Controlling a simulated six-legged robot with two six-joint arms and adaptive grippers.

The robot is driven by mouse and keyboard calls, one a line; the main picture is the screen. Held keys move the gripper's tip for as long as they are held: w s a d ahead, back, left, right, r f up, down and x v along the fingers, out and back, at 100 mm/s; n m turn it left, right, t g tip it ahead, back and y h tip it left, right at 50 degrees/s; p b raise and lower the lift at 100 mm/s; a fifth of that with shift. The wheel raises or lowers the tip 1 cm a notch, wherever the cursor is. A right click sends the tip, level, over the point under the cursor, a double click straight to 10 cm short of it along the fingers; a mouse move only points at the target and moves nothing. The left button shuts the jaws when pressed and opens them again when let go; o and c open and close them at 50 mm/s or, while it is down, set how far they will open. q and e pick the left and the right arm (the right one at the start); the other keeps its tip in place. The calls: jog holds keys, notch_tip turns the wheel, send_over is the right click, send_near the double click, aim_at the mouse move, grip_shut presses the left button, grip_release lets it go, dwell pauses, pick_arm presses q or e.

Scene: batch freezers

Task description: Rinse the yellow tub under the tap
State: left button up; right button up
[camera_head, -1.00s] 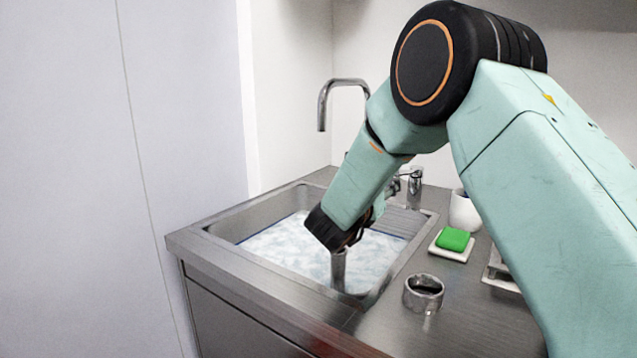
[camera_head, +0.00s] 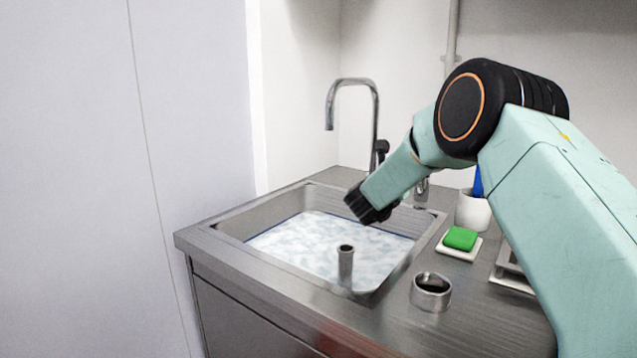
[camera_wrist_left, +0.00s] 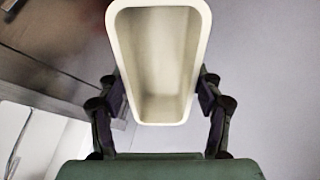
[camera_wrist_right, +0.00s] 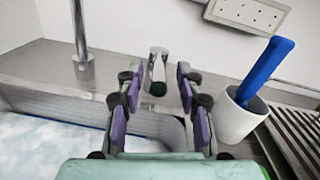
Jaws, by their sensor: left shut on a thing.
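My left gripper (camera_wrist_left: 160,95) is shut on the pale yellow tub (camera_wrist_left: 122,75), with one finger on each side; I look into its open top and see it empty. The left arm and the tub are out of the head view. The tap (camera_head: 376,110) stands behind the sink (camera_head: 228,255) with its hooked spout over the basin; I see no water falling from it. My right gripper (camera_wrist_right: 158,80) is open and empty over the back right of the sink. A chrome fitting with a dark end (camera_wrist_right: 157,74) shows beyond and between its fingers; I cannot tell whether it touches.
The basin holds foamy water (camera_head: 310,245) with an upright pipe (camera_head: 345,264) in it. On the right counter are a steel ring (camera_head: 431,294), a green sponge (camera_head: 460,238) on a white dish and a white cup (camera_wrist_right: 238,122) with a blue-handled tool (camera_wrist_right: 264,72).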

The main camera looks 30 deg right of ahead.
jog(key=shift+a, duration=0.2)
jog(key=c, duration=0.4)
jog(key=shift+d, duration=0.1)
grip_shut()
